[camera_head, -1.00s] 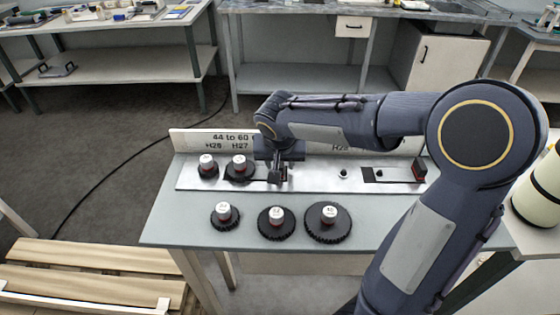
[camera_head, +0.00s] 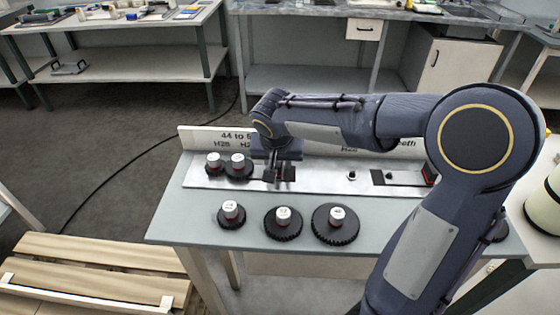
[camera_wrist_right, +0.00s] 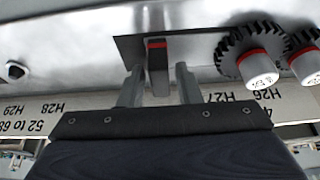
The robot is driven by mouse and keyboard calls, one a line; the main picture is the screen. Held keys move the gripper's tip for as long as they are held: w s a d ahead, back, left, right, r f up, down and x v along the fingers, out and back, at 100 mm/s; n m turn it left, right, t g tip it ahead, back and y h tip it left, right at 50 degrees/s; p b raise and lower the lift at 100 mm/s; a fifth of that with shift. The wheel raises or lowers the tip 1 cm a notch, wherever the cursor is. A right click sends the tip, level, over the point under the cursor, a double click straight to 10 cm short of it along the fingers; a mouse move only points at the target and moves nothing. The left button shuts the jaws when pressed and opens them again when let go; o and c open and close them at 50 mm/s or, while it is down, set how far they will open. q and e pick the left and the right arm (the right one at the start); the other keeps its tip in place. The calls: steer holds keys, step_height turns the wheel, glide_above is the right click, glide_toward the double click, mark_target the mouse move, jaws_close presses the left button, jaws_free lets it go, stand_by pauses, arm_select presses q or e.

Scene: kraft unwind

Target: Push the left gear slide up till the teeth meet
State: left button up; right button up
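The left gear slide's upright tab (camera_wrist_right: 158,68), dark with a red band, stands in a dark slot (camera_wrist_right: 126,46) in the metal plate. My right gripper (camera_wrist_right: 158,85) is open around this tab. One finger is against or very close to it; a gap shows at the other. In the head view my right gripper (camera_head: 281,176) is at the plate's left part. The slide's gear (camera_head: 238,168), black with a white-and-red hub, sits beside the outer left gear (camera_head: 214,166). Their rims look touching; whether the teeth interlock I cannot tell. My left gripper is out of view.
Three loose gears of rising size, small (camera_head: 231,217), middle (camera_head: 283,224) and large (camera_head: 336,227), stand on the bench (camera_head: 185,215) in front of the plate. A label board (camera_head: 196,136) stands behind. A second slot (camera_head: 400,178) is at right.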

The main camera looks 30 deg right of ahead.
steer(key=shift+o, duration=0.6)
steer(key=shift+s+r, duration=0.1)
steer(key=shift+r, duration=0.25)
steer(key=v, duration=0.7)
steer(key=shift+a, duration=0.15)
steer(key=s+a+f+n+t+y+p, duration=0.1)
steer(key=s+a+n+y+p, duration=0.1)
steer(key=s, duration=0.8)
steer(key=s+a+f+n+y+p, duration=0.1)
steer(key=s+y, duration=0.3)
steer(key=s, duration=0.7)
steer(key=shift+a+f+n+t+p, duration=0.45)
steer(key=shift+n+p, duration=0.2)
steer(key=shift+n, duration=0.15)
